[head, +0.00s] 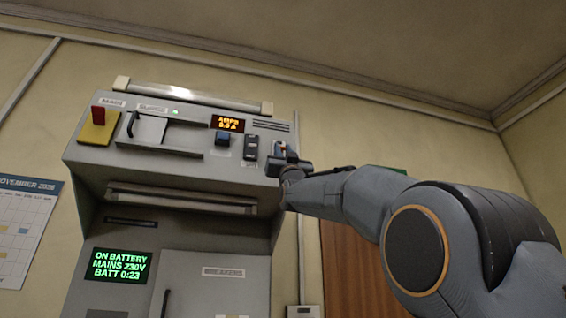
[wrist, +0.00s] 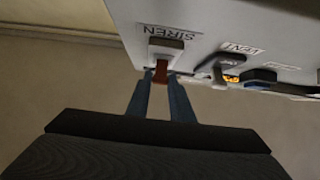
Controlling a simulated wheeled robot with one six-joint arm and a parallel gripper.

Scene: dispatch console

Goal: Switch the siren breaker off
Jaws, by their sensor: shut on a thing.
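The siren breaker in the wrist view has a light housing (wrist: 165,44) under a label reading SIREN, which appears turned over. Its red-brown lever (wrist: 161,74) sticks out between the two blue fingers of my gripper (wrist: 160,82), which is shut on it. In the head view my gripper (head: 283,163) is at the right end of the console's upper panel, covering much of the breaker (head: 280,147). The lever's exact position is hard to tell.
A rail (head: 180,198) juts out below. A green screen (head: 120,265) reads ON BATTERY.

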